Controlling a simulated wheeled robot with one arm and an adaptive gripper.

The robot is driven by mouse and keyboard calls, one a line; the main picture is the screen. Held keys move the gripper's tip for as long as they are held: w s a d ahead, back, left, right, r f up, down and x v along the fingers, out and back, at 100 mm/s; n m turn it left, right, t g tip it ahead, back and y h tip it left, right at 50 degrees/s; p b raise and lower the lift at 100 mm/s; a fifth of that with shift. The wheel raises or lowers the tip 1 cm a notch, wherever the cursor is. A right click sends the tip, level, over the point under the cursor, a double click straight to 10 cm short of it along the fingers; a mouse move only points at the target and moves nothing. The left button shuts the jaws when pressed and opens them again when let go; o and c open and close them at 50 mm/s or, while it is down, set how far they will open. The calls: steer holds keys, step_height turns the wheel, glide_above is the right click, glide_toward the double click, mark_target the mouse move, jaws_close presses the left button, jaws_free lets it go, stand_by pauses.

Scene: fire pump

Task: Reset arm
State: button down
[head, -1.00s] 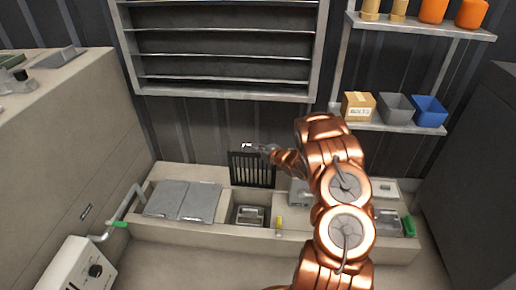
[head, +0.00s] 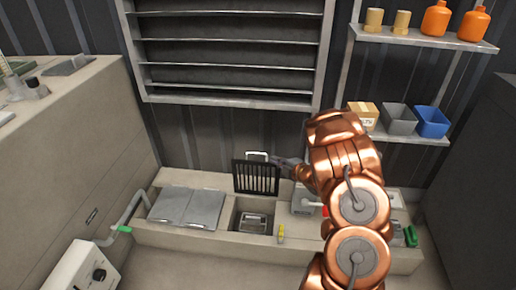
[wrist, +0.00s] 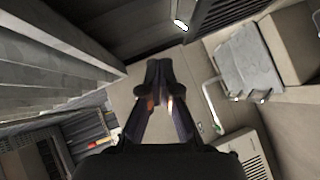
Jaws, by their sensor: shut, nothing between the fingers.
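My copper-coloured arm (head: 346,165) rises on the right of the head view, bent toward the left. My gripper (head: 279,162) shows small and dark at its end, just right of a black grate (head: 242,178) that stands upright. A pale handle (head: 256,155) tops the grate; whether the gripper touches it, I cannot tell. In the wrist view my gripper (wrist: 158,66) has its fingertips together with nothing between them, over bare floor.
A low trough has two grey lids (head: 187,206) and an open pit (head: 252,221). A yellow item (head: 281,232) is on its front. A louvre (head: 230,50) hangs behind. A cabinet (head: 90,125) stands left.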

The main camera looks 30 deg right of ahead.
steer(key=d+r+m+g+h+p, duration=0.25)
steer(key=r+p, duration=0.25)
steer(key=r, duration=0.4)
steer(key=d+r+m+g+h+p, duration=0.1)
steer(key=r+m+g+h+p, duration=0.15)
steer(key=r+p, duration=0.4)
steer(key=s+a+r+m+g+h+p, duration=0.1)
steer(key=s+a+r+m+g+p, duration=0.2)
steer(key=r, duration=0.5)
steer(key=s+a+r+m+h+p, duration=0.2)
steer(key=s+r, duration=0.2)
steer(key=r, duration=0.4)
steer(key=s+a+r+m+g+y+p, duration=0.2)
steer(key=s+a+r+p, duration=0.3)
steer(key=s+a, duration=0.5)
steer(key=s+a+r+m+g+y+p, duration=0.2)
steer(key=s+a+r+g+p, duration=0.2)
steer(key=s+a+r, duration=0.4)
steer(key=s+a+r+m+g+y+p, duration=0.2)
steer(key=s+a+r+p, duration=0.4)
steer(key=s+a, duration=0.6)
steer(key=s+g+p, duration=0.1)
steer(key=s, duration=0.2)
steer(key=shift+a+r, duration=0.2)
steer(key=shift+a, duration=0.1)
